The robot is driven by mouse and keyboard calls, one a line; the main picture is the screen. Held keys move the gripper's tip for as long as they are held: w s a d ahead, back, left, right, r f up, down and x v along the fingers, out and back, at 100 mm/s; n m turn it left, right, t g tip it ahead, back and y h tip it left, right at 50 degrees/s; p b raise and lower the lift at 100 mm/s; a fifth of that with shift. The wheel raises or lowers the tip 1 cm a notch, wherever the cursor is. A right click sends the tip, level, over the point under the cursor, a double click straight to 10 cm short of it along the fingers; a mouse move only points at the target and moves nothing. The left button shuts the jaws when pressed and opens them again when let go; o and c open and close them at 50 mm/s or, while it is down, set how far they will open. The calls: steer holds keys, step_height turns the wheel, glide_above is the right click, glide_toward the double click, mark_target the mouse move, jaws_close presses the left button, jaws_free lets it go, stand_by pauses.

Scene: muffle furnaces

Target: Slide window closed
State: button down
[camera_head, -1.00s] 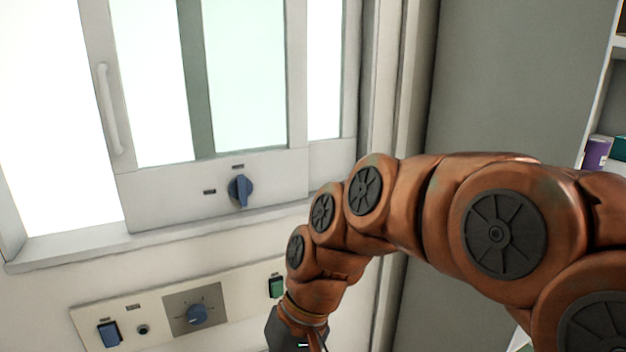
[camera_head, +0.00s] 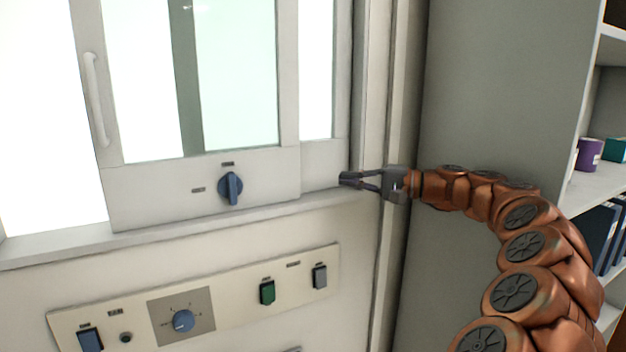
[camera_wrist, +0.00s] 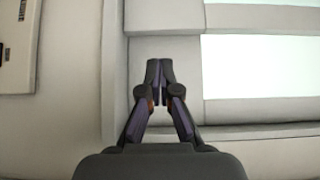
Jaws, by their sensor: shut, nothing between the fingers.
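The sliding window (camera_head: 150,197) is a white-framed pane with a vertical white handle (camera_head: 98,100) on its left side and a blue knob (camera_head: 230,188) on its lower rail. A bright gap shows to the left of the sash, and a narrower pane shows to its right. My gripper (camera_head: 345,179) is shut and empty at the right end of the window's lower frame, right of the sash. In the wrist view my gripper (camera_wrist: 160,68) has its fingertips together in front of the white frame. I cannot tell whether they touch it.
A control panel (camera_head: 225,288) with switches and a dial is below the window. A grey wall (camera_head: 490,95) stands to the right. A shelf (camera_head: 597,185) with a purple container (camera_head: 589,154) and dark binders is at the far right.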

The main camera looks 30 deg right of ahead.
steer(key=x, duration=0.3)
steer(key=p+x, duration=0.1)
steer(key=x, duration=0.5)
steer(key=shift+w+d+p, duration=0.15)
steer(key=shift+w+p, duration=0.15)
steer(key=shift+w, duration=0.1)
